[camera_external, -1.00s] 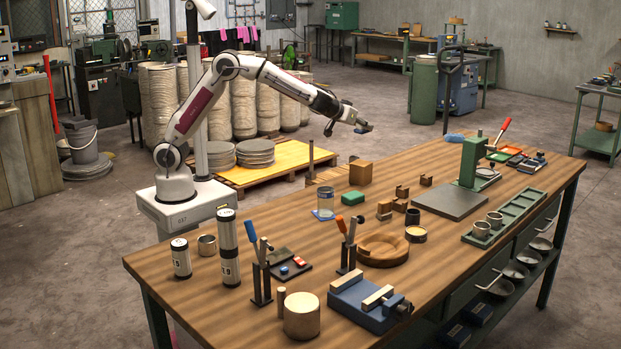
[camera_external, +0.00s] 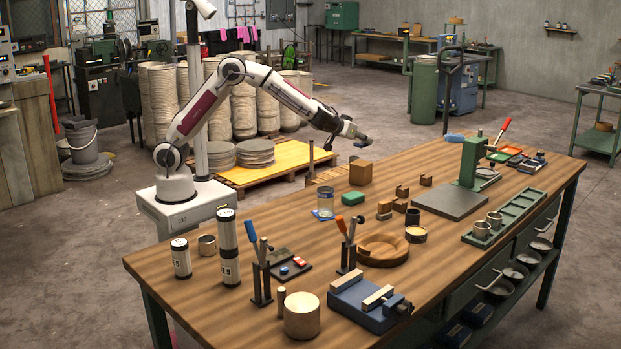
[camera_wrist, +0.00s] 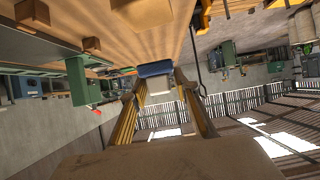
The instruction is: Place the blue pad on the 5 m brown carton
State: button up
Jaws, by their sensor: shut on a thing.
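My gripper (camera_external: 362,140) is shut on a small blue pad (camera_external: 361,145) and holds it in the air above and a little behind the brown carton. In the wrist view the blue pad (camera_wrist: 154,69) shows at the tips of my gripper (camera_wrist: 160,88). The brown carton (camera_external: 360,173) is a plain box upright on the wooden bench near its back edge. A clear gap separates the pad from the carton top. I cannot read any size mark on the carton.
The wooden bench (camera_external: 250,319) holds a green block (camera_external: 353,198), a glass jar (camera_external: 326,200) on a blue mat and several small brown blocks near the carton. A green press (camera_external: 470,165) stands to the right. The air around the gripper is clear.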

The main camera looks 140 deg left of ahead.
aim_at(361, 163)
jog(key=shift+f, duration=1.4)
jog(key=shift+f, duration=0.1)
jog(key=shift+f, duration=1.8)
jog(key=shift+f, duration=0.1)
jog(key=o, duration=1)
jog(key=shift+d, duration=0.1)
jog(key=shift+d+r, duration=0.45)
jog(key=shift+d, duration=0.05)
jog(key=v, duration=1)
jog(key=shift+d+r, duration=0.15)
jog(key=shift+d, duration=0.2)
